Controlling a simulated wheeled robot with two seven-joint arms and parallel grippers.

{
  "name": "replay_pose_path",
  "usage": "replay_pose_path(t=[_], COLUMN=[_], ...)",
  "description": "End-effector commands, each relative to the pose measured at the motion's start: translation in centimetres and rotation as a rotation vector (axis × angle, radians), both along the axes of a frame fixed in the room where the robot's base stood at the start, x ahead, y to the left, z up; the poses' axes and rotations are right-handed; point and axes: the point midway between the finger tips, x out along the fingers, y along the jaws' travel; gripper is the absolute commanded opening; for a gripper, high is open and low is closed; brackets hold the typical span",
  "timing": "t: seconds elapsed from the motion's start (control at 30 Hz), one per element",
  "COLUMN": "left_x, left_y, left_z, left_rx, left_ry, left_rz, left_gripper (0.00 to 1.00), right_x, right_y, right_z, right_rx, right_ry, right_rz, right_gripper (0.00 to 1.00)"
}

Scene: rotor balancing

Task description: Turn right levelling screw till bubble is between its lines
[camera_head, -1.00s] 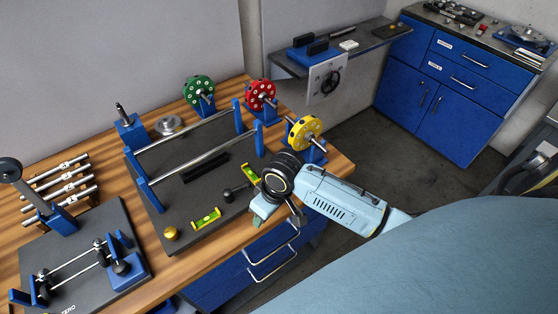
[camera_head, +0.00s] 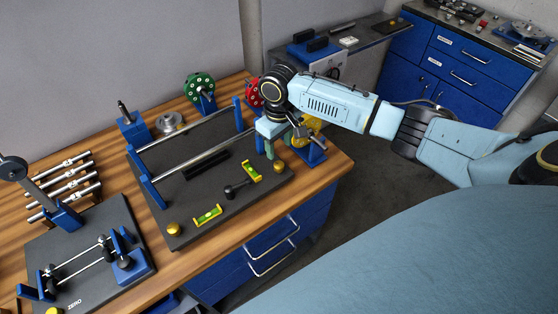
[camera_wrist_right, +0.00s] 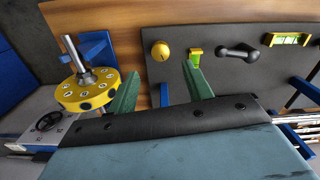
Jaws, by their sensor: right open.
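The right levelling screw, a yellow knob (camera_head: 279,167), sits at the right front corner of the dark base plate (camera_head: 200,228). The knob also shows in the right wrist view (camera_wrist_right: 160,50). A yellow-green level vial (camera_head: 251,171) lies near it, partly behind a finger in the wrist view (camera_wrist_right: 195,53); a second vial (camera_head: 207,215) lies further left. The bubbles are too small to read. My right gripper (camera_head: 275,145) is open and empty, raised near the knob. In the wrist view its green fingers (camera_wrist_right: 160,75) point towards the knob, apart from it. My left gripper is out of view.
A second yellow knob (camera_head: 173,229) is at the left front corner. A black handle (camera_head: 235,188) lies between the vials. The yellow disc on its stand (camera_wrist_right: 88,91) is close beside my right gripper. Red (camera_head: 254,92) and green (camera_head: 199,88) discs stand behind.

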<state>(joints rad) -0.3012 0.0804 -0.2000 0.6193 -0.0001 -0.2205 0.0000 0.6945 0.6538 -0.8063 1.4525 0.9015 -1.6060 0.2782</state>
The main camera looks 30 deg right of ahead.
Motion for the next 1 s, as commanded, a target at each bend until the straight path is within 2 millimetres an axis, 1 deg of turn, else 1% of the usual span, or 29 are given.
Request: replay_pose_path(t=[0.03,0.1,0.2,0.33,0.5,0.8,1.0], left_x=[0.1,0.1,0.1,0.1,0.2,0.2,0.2], left_y=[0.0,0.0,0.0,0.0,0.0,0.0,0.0], left_z=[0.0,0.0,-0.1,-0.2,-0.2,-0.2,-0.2], left_rx=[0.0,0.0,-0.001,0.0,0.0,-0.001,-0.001], left_ry=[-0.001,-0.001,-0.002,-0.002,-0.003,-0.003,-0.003], left_rz=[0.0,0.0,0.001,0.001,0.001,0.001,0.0], left_gripper=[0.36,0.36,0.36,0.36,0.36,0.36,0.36], right_x=[-0.1,-0.1,0.0,0.0,0.0,0.0,0.0], right_y=[0.1,0.1,0.0,0.1,0.1,0.1,0.1], right_z=[-1.3,-2.8,-4.6,-6.4,-7.5,-7.7,-7.7], right_rx=[0.001,0.0,0.0,0.001,0.001,0.001,0.001], right_ry=[0.004,0.004,0.002,0.001,0.0,-0.001,-0.001], right_rz=[0.0,0.0,0.0,0.0,0.001,0.002,0.002], right_gripper=[0.5,0.5,0.5,0.5,0.5,0.5,0.24])
